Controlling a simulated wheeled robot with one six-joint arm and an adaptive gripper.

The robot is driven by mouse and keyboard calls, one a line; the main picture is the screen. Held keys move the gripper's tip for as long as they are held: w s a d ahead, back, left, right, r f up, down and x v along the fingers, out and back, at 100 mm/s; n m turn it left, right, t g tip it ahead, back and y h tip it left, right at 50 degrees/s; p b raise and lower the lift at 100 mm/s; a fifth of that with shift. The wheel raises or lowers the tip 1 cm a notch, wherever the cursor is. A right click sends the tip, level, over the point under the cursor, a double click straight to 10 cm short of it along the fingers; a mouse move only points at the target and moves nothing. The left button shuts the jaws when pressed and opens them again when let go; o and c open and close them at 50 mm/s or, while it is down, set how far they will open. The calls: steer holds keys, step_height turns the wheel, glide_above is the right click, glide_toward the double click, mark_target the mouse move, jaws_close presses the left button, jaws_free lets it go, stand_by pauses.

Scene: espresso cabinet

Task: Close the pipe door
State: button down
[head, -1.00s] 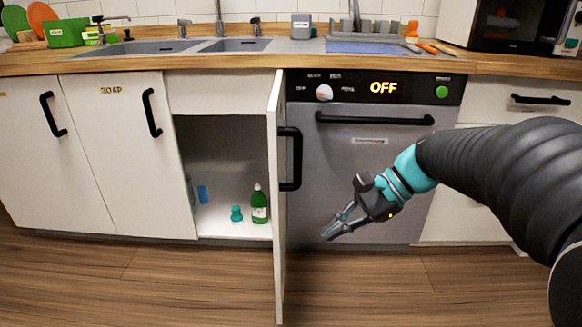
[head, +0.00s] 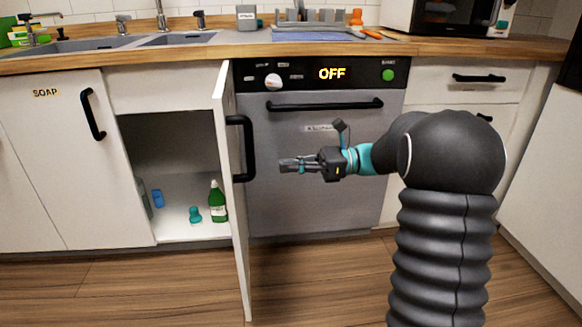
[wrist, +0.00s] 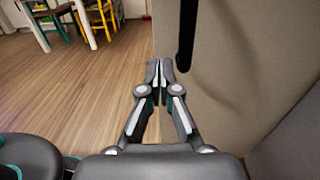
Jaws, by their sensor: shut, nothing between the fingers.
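The pipe door (head: 229,200) is a white cabinet door under the sink, swung wide open toward me and seen nearly edge-on. Its black handle (head: 247,149) is on the face turned to the right. My gripper (head: 282,165) is shut and empty, a little right of the handle, in front of the dishwasher and pointing left. In the wrist view the shut fingertips (wrist: 160,66) are beside the door's face (wrist: 235,60), which fills the right side. The handle (wrist: 186,35) is a dark bar just ahead and right of the tips. I cannot tell whether they touch anything.
The open cabinet holds a green bottle (head: 218,203), a teal item (head: 195,214) and a blue item (head: 157,198). The grey dishwasher (head: 310,205) is behind my gripper. A soap door (head: 62,150) is closed at left. The wooden floor (head: 130,285) is clear; chairs (wrist: 98,15) stand far off.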

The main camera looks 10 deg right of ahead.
mark_target(231, 170)
steer(key=a+b, duration=0.1)
steer(key=a, duration=0.9)
steer(key=shift+a, duration=0.3)
